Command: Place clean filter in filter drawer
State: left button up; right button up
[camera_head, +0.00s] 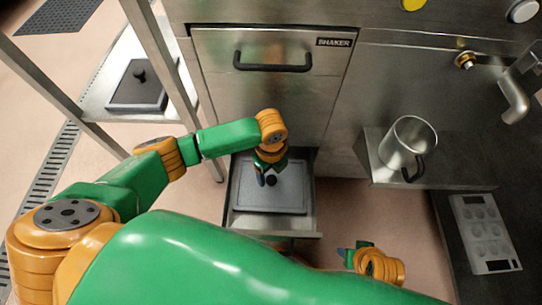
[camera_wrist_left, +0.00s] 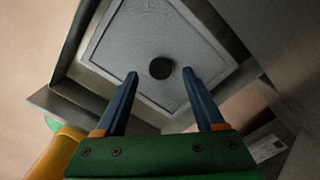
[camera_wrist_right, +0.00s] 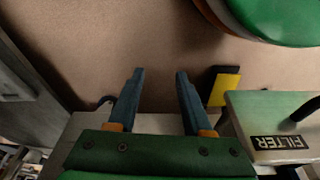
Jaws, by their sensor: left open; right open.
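A pale grey square filter (camera_head: 252,195) with a black knob lies flat inside the pulled-out filter drawer (camera_head: 245,222), low in the cabinet. My left gripper (camera_head: 270,178) points down over this filter, close to the knob. In the left wrist view its fingers (camera_wrist_left: 160,76) are open, and the knob (camera_wrist_left: 160,68) shows between and just beyond the tips, not gripped. A darker grey filter (camera_head: 137,92) with a black knob lies on the side shelf. My right gripper (camera_wrist_right: 159,76) is open and empty, beside the drawer front with its FILTER label (camera_wrist_right: 282,143).
The shelf rack (camera_head: 95,112) stands at the left. A closed SHAKER drawer (camera_head: 272,42) is above the open one. A metal jug (camera_head: 405,143) stands on a ledge at the right, near a grey keypad (camera_head: 483,232).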

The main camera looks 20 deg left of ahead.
aim_at(271, 179)
pick_arm(q)
notch_tip(271, 179, up, 9)
jog(key=p, duration=0.4)
jog(key=shift+r, duration=0.15)
pick_arm(e)
jog(key=s+d+f, duration=0.1)
jog(key=s+f, duration=0.4)
jog(key=f, duration=0.2)
jog(key=shift+d+g, duration=0.25)
jog(key=shift+g, duration=0.05)
jog(key=shift+s, duration=0.15)
